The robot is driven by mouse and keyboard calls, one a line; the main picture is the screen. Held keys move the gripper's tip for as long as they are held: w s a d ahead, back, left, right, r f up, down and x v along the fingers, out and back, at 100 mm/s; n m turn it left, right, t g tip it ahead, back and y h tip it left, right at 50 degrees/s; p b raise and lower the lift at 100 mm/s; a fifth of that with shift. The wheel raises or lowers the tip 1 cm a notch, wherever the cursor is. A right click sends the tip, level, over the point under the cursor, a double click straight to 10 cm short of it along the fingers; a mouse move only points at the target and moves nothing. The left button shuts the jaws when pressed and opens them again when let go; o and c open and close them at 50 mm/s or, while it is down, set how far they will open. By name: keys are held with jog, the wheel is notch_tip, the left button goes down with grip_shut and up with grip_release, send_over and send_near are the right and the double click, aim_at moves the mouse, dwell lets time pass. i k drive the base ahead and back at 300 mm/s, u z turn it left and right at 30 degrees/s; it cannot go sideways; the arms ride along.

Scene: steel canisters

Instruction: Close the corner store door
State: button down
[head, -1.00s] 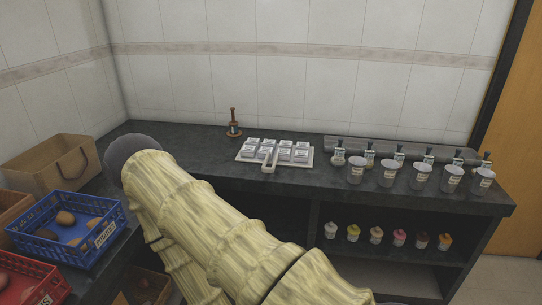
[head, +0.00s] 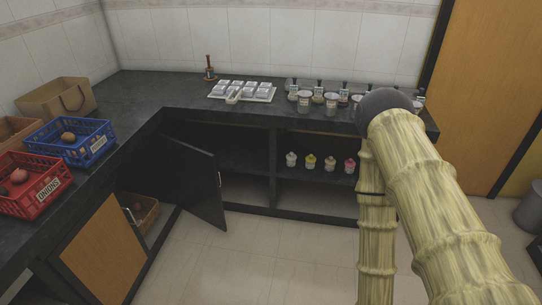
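A dark cabinet door (head: 193,178) stands open at the corner of the L-shaped counter, in the head view. It swings out from the corner opening over the floor, with a small silver handle at its free edge. The corner cupboard behind it is partly hidden by the door. My arm rises at the right of the view, bends at a dark rounded joint and runs down out of the bottom edge. My gripper is not in view, so its state and its distance from the door do not show.
The dark counter (head: 158,99) carries a blue crate (head: 97,155), a red crate (head: 50,206), a paper bag and a white tray (head: 270,96). A low crate (head: 148,216) sits inside the cupboard left of the door. Tiled floor (head: 265,258) before the door is clear.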

aim_at(192, 171)
jog(key=z, duration=0.45)
jog(key=i, duration=1.4)
jog(key=u, duration=1.2)
jog(key=i, duration=0.55)
jog(key=u, duration=0.55)
